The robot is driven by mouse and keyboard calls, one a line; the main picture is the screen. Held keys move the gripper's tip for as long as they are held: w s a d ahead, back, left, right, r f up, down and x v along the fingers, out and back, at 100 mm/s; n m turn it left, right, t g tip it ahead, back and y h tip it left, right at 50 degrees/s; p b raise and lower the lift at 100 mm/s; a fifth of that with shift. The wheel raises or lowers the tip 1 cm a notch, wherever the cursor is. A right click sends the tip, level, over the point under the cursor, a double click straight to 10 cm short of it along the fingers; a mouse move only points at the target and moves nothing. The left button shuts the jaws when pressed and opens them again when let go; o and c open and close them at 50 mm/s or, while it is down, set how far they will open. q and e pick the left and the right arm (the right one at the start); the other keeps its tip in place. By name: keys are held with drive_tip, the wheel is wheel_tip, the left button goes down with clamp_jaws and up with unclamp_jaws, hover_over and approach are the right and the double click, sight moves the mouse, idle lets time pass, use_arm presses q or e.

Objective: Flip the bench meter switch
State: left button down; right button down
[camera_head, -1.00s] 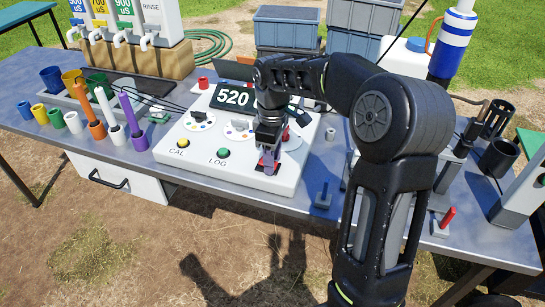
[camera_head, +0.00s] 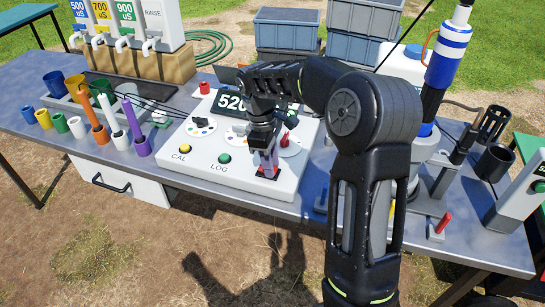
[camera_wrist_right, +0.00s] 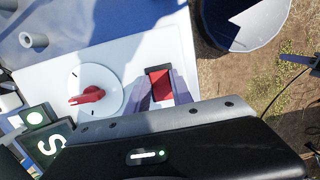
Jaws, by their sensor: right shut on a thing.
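The white bench meter (camera_head: 200,168) stands on the metal table, with a dark display reading 520 that my arm partly covers. Its red switch (camera_head: 268,174) sits in a dark frame near the front right corner of the panel. My right gripper (camera_head: 268,164) points down onto this switch. In the right wrist view the red switch (camera_wrist_right: 160,84) shows between the two pale purple fingers (camera_wrist_right: 163,92), and they are shut on it. Which way the switch is tipped cannot be told. My left gripper is not in view.
A yellow CAL button (camera_head: 184,149), a green LOG button (camera_head: 224,158) and a dial with a red knob (camera_wrist_right: 90,95) are on the meter. Coloured cups and probes stand left. A blue-and-white cylinder (camera_head: 447,50) and a small red lever (camera_head: 444,222) stand right.

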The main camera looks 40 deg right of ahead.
drive_tip(key=shift+w+a+r+g+h+p, duration=0.3)
drive_tip(key=shift+g+h+p, duration=0.4)
drive_tip(key=shift+p, duration=0.5)
drive_tip(key=shift+f+g+p, duration=0.15)
drive_tip(key=shift+g+p, duration=0.2)
drive_tip(key=shift+g, duration=0.05)
drive_tip(key=shift+d+f, duration=0.1)
drive_tip(key=c, duration=1.1)
unclamp_jaws()
